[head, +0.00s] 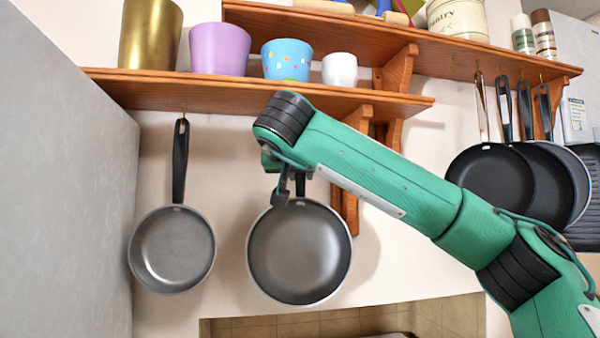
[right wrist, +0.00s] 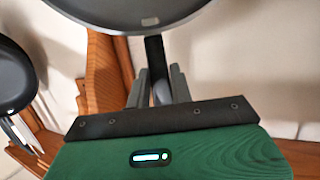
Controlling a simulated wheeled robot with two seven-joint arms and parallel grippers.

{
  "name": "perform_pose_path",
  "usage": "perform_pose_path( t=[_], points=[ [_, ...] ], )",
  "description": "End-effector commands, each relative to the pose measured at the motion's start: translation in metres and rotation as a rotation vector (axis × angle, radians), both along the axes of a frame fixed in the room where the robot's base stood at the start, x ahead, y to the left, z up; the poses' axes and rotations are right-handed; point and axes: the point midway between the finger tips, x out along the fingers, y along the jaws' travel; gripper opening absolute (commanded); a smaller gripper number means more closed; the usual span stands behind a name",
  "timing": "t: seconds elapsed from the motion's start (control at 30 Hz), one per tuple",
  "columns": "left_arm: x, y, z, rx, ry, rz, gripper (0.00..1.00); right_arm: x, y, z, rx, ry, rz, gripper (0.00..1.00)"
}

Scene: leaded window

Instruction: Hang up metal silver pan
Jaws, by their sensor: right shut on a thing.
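The silver metal pan (head: 299,254) is upright below the lower wooden shelf, its round bowl facing me and its handle up. My right gripper (head: 291,188) is shut on its black handle, just above the bowl. The upper part of the handle is behind my right arm, so I cannot tell whether it is on a hook. In the right wrist view the pan's edge (right wrist: 130,14) is at the top, and the handle runs between the two fingers of the gripper (right wrist: 158,88). My left gripper is not in view.
A smaller pan (head: 173,250) hangs at the left under the lower shelf (head: 215,97). Several dark pans (head: 490,180) hang at the right. Pots, including a purple one (head: 219,48), stand on the shelf. A grey cabinet side (head: 65,190) bounds the left.

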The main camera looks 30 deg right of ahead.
Motion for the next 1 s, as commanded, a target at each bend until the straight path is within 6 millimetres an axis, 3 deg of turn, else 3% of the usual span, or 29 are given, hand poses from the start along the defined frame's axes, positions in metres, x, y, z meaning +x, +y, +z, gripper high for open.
perform_pose_path(
  t=[0.2,0.23,0.33,0.57,0.8,1.0],
  points=[
    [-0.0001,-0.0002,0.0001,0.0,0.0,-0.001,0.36,-0.0001,-0.0004,0.0005,0.001,-0.001,0.0,0.0],
    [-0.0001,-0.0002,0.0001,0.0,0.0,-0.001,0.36,-0.0001,-0.0004,0.0005,0.001,-0.001,0.0,0.26],
    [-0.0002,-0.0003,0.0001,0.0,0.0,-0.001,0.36,-0.0001,-0.0003,0.0005,0.001,-0.001,0.0,0.46],
    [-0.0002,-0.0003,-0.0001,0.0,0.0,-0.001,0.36,0.0003,-0.0002,-0.0009,0.0,0.002,-0.001,0.49],
    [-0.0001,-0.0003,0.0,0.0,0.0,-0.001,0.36,0.0002,-0.0001,-0.0005,0.0,0.001,0.0,0.96],
    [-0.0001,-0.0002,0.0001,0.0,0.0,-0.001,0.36,0.0,0.0,-0.0002,0.001,0.001,0.0,1.0]
  ],
)
